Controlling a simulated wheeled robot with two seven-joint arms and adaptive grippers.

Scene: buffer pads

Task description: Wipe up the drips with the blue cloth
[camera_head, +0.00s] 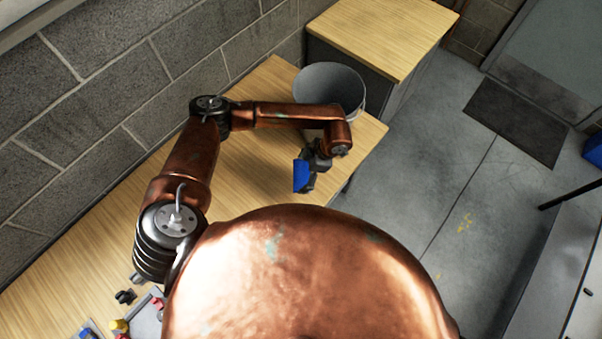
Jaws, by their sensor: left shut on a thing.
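My left arm reaches over the wooden table (255,165) from the left. My left gripper (309,172) points down near the table's right part and is shut on the blue cloth (301,177). The cloth hangs at the gripper's left side; I cannot tell whether it touches the tabletop. I make out no drips; my arm and body hide part of the table. My right gripper is not in view.
A grey bucket (330,80) stands on the table behind my left forearm. Small coloured items and a grey tray (147,322) lie at the lower left. A wood-topped cabinet (380,30) stands beyond the table. A block wall (120,85) runs along its left side.

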